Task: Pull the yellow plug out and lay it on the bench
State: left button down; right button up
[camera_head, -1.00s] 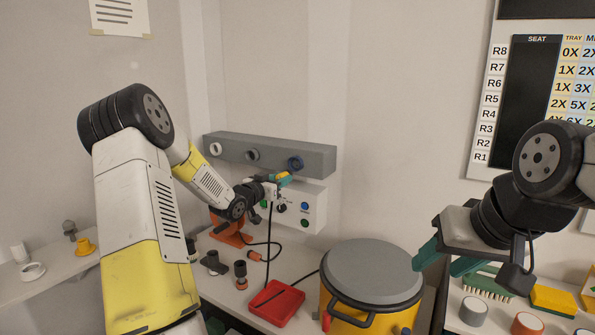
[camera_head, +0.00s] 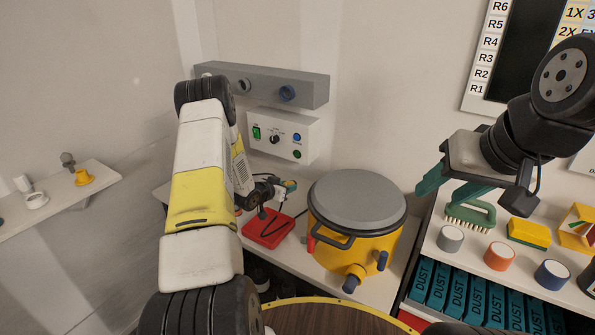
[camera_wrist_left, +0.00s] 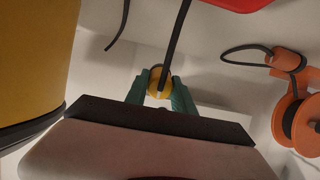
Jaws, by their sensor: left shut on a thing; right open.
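My left gripper (camera_head: 286,187) is shut on the yellow plug (camera_wrist_left: 159,82), clear of the grey wall rail (camera_head: 262,88) and the control box (camera_head: 286,134). In the left wrist view, the plug sits between the green fingertips (camera_wrist_left: 160,90) with a black cord running from it. In the head view, the plug is small and mostly hidden by the fingers. It is held above the white bench (camera_head: 297,273), close to the red tray (camera_head: 258,236). My right gripper (camera_head: 448,189) is open and empty, right of the drum.
A yellow drum (camera_head: 338,252) with a grey lid (camera_head: 357,198) stands right of the red tray. An orange reel (camera_wrist_left: 292,122) and an orange connector (camera_wrist_left: 286,59) with a cord show in the left wrist view. A shelf with a green brush (camera_head: 471,216) is at the right.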

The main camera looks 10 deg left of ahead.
aim_at(287, 209)
pick_arm(q)
jog(key=shift+f, duration=3.05)
jog(key=shift+f, duration=0.65)
jog(key=c, duration=1)
grip_release()
jog(key=shift+r, duration=0.55)
notch_tip(287, 209, up, 3)
jog(key=shift+s+f, duration=0.1)
jog(key=shift+s, duration=0.05)
jog(key=s+d, duration=0.1)
jog(key=s, duration=0.4)
jog(key=s+d, duration=0.2)
jog(key=s, duration=0.3)
jog(key=s+d+r, duration=0.1)
jog(key=s, duration=0.4)
jog(key=shift+d+r, duration=0.1)
jog(key=shift+d, duration=0.2)
